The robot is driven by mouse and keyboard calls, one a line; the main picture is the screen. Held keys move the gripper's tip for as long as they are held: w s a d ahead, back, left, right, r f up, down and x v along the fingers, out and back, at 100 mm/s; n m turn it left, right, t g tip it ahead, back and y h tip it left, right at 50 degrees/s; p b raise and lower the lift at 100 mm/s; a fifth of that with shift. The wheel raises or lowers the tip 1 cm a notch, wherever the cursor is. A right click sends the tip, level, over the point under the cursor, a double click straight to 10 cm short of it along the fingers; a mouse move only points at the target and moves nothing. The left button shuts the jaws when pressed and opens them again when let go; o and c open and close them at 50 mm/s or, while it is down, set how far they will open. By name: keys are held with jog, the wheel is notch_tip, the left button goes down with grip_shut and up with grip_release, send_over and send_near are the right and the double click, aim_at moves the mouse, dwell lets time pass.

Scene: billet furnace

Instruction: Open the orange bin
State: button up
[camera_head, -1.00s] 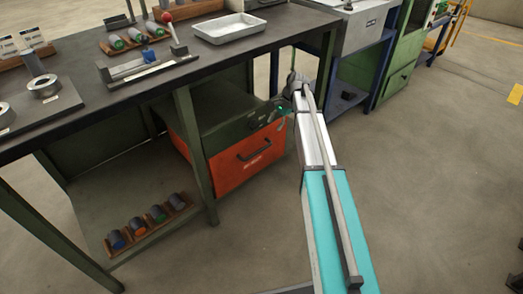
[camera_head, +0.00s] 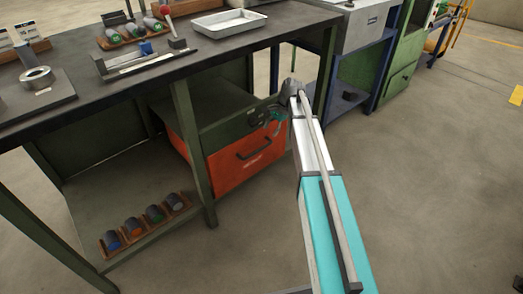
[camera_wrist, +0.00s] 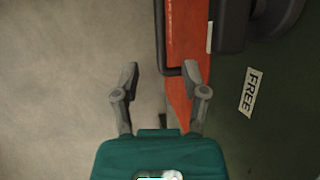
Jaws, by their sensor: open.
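The orange bin (camera_head: 236,172) is under the bench, below a dark green housing. Its front looks flush with the housing, and a dark bar handle (camera_head: 254,149) is on it. My gripper (camera_head: 275,120) is by the upper right of the bin front, small and partly merged with the housing. In the wrist view my gripper (camera_wrist: 161,78) is open, with its two fingers spread. The bin's orange front (camera_wrist: 180,35) runs up beyond the right finger. The handle (camera_wrist: 160,35) lies between the finger lines in the picture, its near end beside the right fingertip. Contact cannot be told.
A bench leg (camera_head: 192,150) stands in front of the bin's left part. A rack of several coloured cylinders (camera_head: 145,222) lies on the lower shelf. A "FREE" label (camera_wrist: 250,92) is on the green surface. The floor (camera_head: 430,190) at right is clear.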

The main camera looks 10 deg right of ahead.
aim_at(261, 148)
jog(key=shift+b+x, duration=4.05)
jog(key=shift+x, duration=0.7)
jog(key=shift+c, duration=0.2)
grip_shut()
